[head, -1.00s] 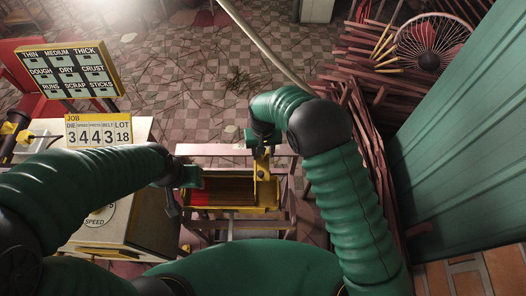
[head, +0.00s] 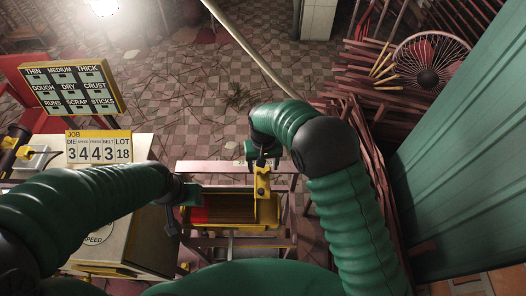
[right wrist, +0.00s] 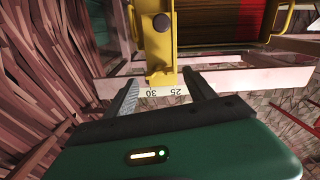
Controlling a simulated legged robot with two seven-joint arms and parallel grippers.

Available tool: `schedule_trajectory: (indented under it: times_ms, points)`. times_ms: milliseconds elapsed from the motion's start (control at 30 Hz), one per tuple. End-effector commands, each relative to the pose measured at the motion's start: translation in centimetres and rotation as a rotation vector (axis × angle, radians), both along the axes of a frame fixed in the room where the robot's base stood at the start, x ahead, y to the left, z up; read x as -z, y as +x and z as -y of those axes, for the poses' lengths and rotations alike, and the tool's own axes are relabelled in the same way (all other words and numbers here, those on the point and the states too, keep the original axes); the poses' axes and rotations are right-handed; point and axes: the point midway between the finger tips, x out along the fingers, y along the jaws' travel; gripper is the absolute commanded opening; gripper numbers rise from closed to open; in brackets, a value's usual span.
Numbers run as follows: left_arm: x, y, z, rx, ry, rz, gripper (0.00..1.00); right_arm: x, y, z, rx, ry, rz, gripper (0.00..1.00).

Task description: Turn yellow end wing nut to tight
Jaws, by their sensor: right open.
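A yellow end bracket (head: 262,183) stands at the right end of a yellow trough (head: 235,224). In the right wrist view the bracket (right wrist: 160,55) carries a dark round knob (right wrist: 161,21); no wing shape can be made out on it. My right gripper (right wrist: 162,90) is open, its two fingers spread on either side of the bracket's near end, with nothing clearly held. In the head view my right gripper (head: 263,158) is just beyond the bracket. My left gripper (head: 180,205) is at the trough's left end; its jaw opening cannot be made out.
A pinkish frame (head: 222,167) surrounds the trough. A job sign (head: 98,146) and a board of labels (head: 73,89) stand left. Stacked sticks (head: 365,95), a fan (head: 428,60) and a green wall (head: 460,150) are right.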

Motion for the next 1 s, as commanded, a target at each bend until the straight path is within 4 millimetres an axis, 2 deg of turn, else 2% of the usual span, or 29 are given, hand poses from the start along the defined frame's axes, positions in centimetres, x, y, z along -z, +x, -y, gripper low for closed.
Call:
schedule_trajectory:
  times_ms: [300, 500, 667, 1000]
  points:
    - [1.2, 0.0, 0.0, 0.000, 0.000, 0.000, 0.47, -9.3, 0.2, -0.1, 0.001, 0.002, 0.007, 0.64]
    - [1.4, 0.0, 0.0, 0.000, 0.000, 0.000, 0.47, -13.3, 0.3, -0.1, 0.000, 0.000, 0.003, 0.64]
    - [1.4, 0.0, 0.0, 0.000, 0.000, 0.000, 0.47, -14.3, 0.2, -0.1, 0.000, -0.001, 0.000, 0.64]
    - [1.4, 0.0, 0.0, 0.000, 0.000, 0.000, 0.47, -14.4, 0.2, -0.1, 0.000, -0.001, 0.000, 0.64]
